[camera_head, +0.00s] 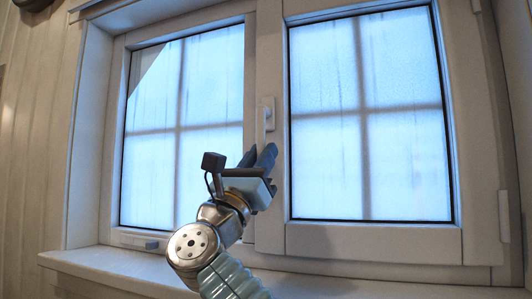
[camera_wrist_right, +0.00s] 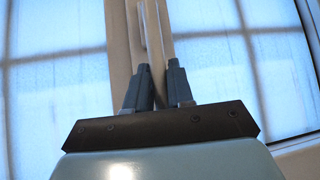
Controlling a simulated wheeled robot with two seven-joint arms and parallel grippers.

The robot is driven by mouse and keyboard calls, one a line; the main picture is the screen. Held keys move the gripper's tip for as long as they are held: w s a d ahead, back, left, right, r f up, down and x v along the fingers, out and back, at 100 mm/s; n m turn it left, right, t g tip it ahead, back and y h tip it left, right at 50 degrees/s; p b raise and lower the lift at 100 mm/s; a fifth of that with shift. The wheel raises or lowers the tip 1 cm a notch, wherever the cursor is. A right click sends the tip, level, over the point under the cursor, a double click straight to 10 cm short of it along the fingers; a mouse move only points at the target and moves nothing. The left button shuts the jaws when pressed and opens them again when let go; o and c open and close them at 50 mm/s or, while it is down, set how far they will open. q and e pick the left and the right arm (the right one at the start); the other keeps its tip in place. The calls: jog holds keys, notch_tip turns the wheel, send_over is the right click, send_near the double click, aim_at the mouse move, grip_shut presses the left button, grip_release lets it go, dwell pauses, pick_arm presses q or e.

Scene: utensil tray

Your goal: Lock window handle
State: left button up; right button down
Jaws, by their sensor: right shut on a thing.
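The white window handle (camera_head: 268,112) sits on the middle post between the two window panes. Its lever points down along the post. My right gripper (camera_head: 262,156) is at the handle's lower end, with its dark fingers one on each side. In the right wrist view my right gripper (camera_wrist_right: 158,68) has its two fingers a small gap apart, closed on the handle. Where the fingers meet the lever is hard to make out. My left gripper is not in view.
The left pane (camera_head: 155,95) and right pane (camera_head: 395,190) are frosted, in white frames. A white sill (camera_head: 330,275) runs below the window. A small latch (camera_head: 140,241) sits low on the left frame. Hinges are on the right frame edge.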

jog(key=shift+r, duration=0.1)
dwell(0.3)
jog(key=c, duration=1.1)
grip_release()
jog(key=shift+a, duration=0.1)
jog(key=shift+s+a+f+b, duration=0.1)
jog(key=shift+s+f+b, duration=0.05)
jog(key=shift+f+b, duration=0.2)
jog(key=b+v, duration=0.5)
jog(key=v, duration=0.8)
